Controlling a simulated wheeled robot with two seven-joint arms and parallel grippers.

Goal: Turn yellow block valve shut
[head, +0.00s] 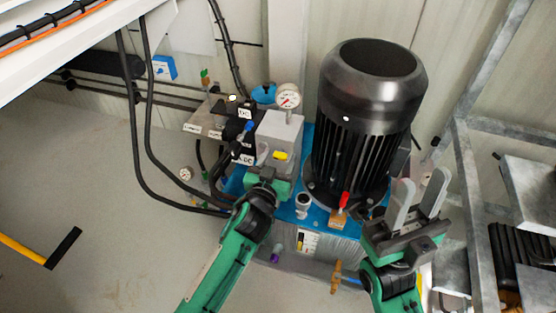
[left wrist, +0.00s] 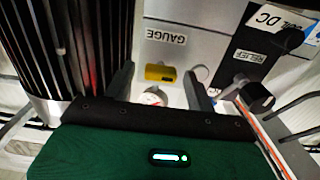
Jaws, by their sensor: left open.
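The yellow block valve (head: 280,155) is a small yellow piece on the front of the grey block, below the pressure gauge (head: 289,97). In the left wrist view the yellow block valve (left wrist: 160,73) shows beyond and between my fingers, under a GAUGE label. My left gripper (head: 262,190) is just below and left of the valve in the head view; its fingers are hard to make out there. In the left wrist view my left gripper (left wrist: 160,86) is open, with nothing between its fingertips. My right gripper (head: 418,200) is open and empty, with its fingers pointing up.
A large black motor (head: 368,110) stands right of the grey block on a blue base. Black hoses and a RELIEF knob (left wrist: 256,98) are close to the block. A red-handled valve (head: 344,200) stands before the motor. A metal frame (head: 470,190) is at right. Floor at left is mostly clear.

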